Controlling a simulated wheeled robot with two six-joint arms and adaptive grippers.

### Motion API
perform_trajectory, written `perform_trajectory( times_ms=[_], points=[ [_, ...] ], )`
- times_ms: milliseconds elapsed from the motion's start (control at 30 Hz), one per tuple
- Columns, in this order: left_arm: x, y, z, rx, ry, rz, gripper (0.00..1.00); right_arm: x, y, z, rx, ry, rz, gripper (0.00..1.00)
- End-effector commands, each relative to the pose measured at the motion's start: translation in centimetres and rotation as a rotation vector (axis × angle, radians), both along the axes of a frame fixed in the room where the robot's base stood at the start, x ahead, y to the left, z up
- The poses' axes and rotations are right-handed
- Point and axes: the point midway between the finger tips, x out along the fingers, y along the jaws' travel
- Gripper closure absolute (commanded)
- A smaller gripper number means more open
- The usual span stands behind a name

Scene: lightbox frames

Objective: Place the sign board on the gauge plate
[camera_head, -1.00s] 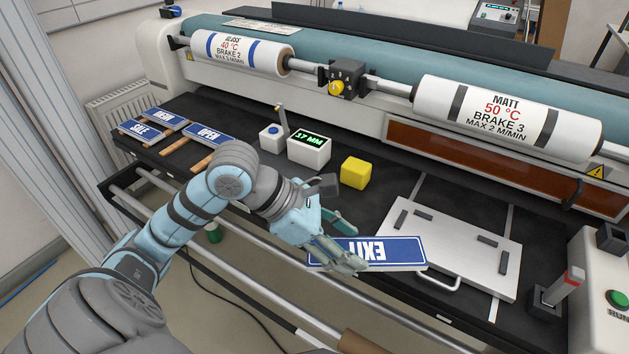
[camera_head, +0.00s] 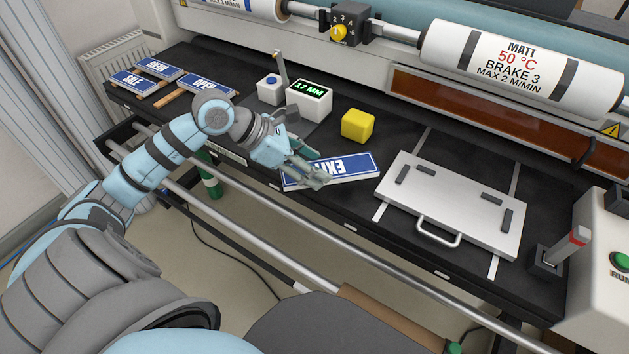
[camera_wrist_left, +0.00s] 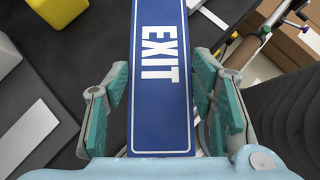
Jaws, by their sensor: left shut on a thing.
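The EXIT sign board (camera_head: 352,168) is blue with white letters, upside down in the head view. My left gripper (camera_head: 318,176) is shut on it near its left end, fingers along both long edges. The sign also fills the middle of the left wrist view (camera_wrist_left: 159,100), between the left gripper's fingers (camera_wrist_left: 162,108). My right gripper is not in view.
A yellow cube (camera_head: 358,125) stands behind the sign. A white gauge box (camera_head: 309,101) reading 17 MM is further left. Several other signs lie on a rack (camera_head: 172,98) at far left.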

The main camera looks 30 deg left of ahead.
Motion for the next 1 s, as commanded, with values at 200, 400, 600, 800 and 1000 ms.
perform_trajectory(
  times_ms=[200, 400, 600, 800, 1000],
  points=[
    [0.0, -0.1, -3.6, -0.003, 0.002, 0.001, 0.83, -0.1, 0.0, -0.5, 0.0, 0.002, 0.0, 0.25],
    [0.0, -0.1, -4.7, 0.0, -0.002, 0.0, 0.83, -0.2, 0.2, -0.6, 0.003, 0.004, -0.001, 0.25],
    [0.0, -0.1, -5.0, 0.0, -0.002, 0.0, 0.83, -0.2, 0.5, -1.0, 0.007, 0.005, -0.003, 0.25],
    [0.0, -0.1, -4.9, 0.0, -0.001, -0.001, 0.29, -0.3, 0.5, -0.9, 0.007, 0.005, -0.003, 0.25],
    [0.0, -0.1, -4.9, 0.0, -0.001, -0.001, 0.29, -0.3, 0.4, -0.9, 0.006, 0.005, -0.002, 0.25]
  ],
)
